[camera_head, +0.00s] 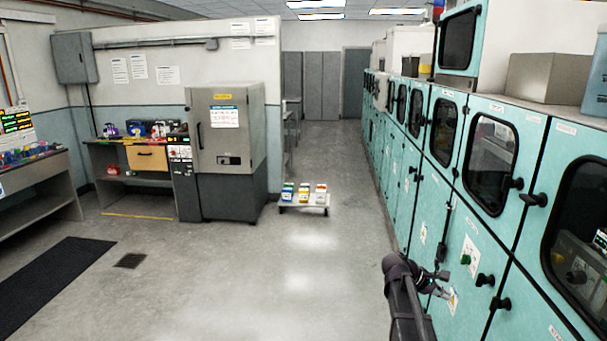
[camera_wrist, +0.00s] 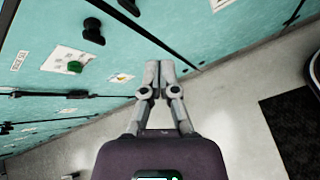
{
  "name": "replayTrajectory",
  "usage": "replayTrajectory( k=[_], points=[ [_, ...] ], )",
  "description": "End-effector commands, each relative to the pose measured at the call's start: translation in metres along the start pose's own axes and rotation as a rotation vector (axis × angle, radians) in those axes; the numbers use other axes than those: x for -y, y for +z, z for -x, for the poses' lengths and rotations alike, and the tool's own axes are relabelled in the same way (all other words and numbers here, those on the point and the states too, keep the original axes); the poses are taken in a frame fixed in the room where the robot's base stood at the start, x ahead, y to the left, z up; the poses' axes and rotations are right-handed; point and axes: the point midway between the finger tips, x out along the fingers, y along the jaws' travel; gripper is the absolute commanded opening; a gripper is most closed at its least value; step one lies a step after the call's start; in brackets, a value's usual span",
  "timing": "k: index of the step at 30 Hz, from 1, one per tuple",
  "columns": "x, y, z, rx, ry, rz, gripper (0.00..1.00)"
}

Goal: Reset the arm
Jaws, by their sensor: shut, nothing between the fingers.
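My arm enters the head view at the lower middle right, in front of the teal cabinets. My gripper (camera_head: 441,284) is at the end of it, close to the lower cabinet doors. In the wrist view my gripper (camera_wrist: 159,78) has its two fingers together with nothing between them. The fingertips point toward the lower edge of the teal cabinet (camera_wrist: 130,60) and the grey floor. I cannot tell whether they touch the cabinet.
Teal cabinets (camera_head: 432,190) with dark windows and black knobs line the right side. A low white cart (camera_head: 304,201) with colored boxes stands mid-floor. A grey oven-like machine (camera_head: 227,150) is left of it. A black mat (camera_head: 50,280) lies at left. The central floor is clear.

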Motion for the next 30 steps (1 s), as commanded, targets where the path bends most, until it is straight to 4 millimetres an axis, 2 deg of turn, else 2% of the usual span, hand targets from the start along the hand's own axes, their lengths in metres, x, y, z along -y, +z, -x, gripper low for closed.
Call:
replayTrajectory(
  k=[1,3,11,18,24,30],
  points=[
    [0.022,-0.003,0.006,-0.051,-0.028,-0.054,0.00],
    [0.045,-0.012,0.014,-0.124,-0.079,-0.136,0.00],
    [0.130,-0.039,0.052,-0.350,-0.324,-0.431,0.00],
    [0.205,-0.055,0.099,-0.484,-0.616,-0.662,0.00],
    [0.246,-0.059,0.131,-0.523,-0.817,-0.781,0.00],
    [0.258,-0.060,0.143,-0.528,-0.895,-0.822,0.00]
  ],
)
